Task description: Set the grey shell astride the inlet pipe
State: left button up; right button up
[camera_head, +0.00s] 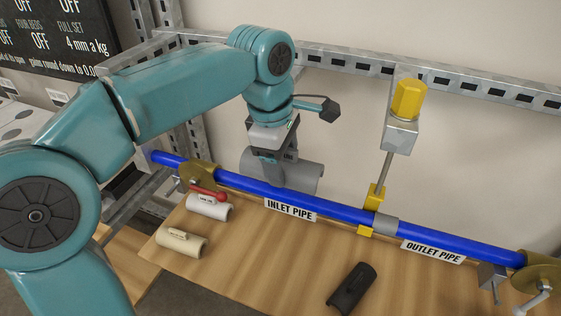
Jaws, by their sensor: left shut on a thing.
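The blue inlet pipe (233,181) runs from the left down to the right, above the wooden table, with an "INLET PIPE" label (290,209) in front. My left gripper (268,172) points down over the pipe and is shut on the grey shell (305,177). The grey shell is a curved half-tube. It shows just behind and above the pipe, and its lower edge is partly hidden by the pipe and gripper. I cannot tell whether it touches the pipe. My right gripper is not in view.
White (208,207), cream (181,242) and black (352,289) shells lie on the table (270,265). A yellow-topped post (408,98) stands near a grey band (385,224) on the pipe line. The outlet pipe (455,243) continues right. Brass-coloured clamps (200,177) hold the pipe.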

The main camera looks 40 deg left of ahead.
aim_at(285, 191)
pick_arm(q)
jog(key=shift+w+a, duration=0.15)
jog(key=shift+w, duration=0.25)
jog(key=shift+s+d, duration=0.2)
jog(key=shift+s, duration=0.05)
jog(key=shift+w+a+f+b, duration=0.1)
jog(key=shift+w+f+b, duration=0.05)
jog(key=shift+f+b, duration=0.85)
jog(key=shift+s+f+b, duration=0.2)
jog(key=shift+f+b, duration=0.65)
jog(key=shift+b, duration=0.1)
jog(key=shift+w+f+b, duration=0.15)
jog(key=shift+f+b, duration=0.3)
jog(key=shift+f, duration=0.2)
jog(key=shift+f+b, duration=0.6)
jog(key=shift+f, duration=0.45)
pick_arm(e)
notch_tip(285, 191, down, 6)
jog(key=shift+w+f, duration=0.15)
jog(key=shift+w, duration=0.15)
pick_arm(q)
jog(key=shift+f+b, duration=0.25)
jog(key=shift+b, duration=0.05)
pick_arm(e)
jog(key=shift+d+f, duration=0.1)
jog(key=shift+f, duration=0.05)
